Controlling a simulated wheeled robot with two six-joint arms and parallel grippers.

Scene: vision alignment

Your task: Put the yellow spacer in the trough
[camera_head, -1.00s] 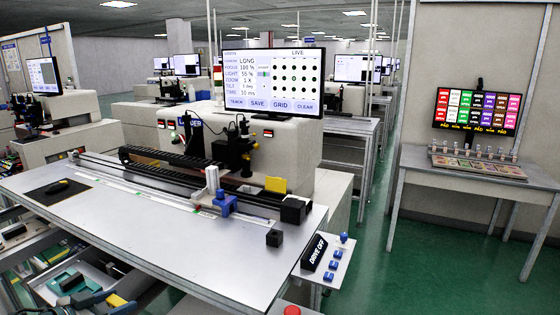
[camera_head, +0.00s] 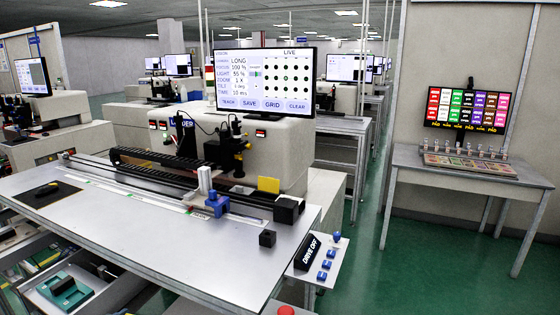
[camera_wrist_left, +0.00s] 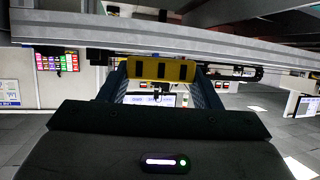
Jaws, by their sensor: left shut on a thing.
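The yellow spacer (camera_wrist_left: 146,69), a short yellow bar with dark slots, is between the fingers of my left gripper (camera_wrist_left: 162,75) in the left wrist view. The gripper is shut on it, just beside a long grey metal edge; I cannot tell whether they touch. The head view shows neither gripper. A long pale channel (camera_head: 130,188), perhaps the trough, runs along the bench in front of the black rail. A blue clamp (camera_head: 217,204) sits at its right part. A separate yellow block (camera_head: 268,185) stands on the machine.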

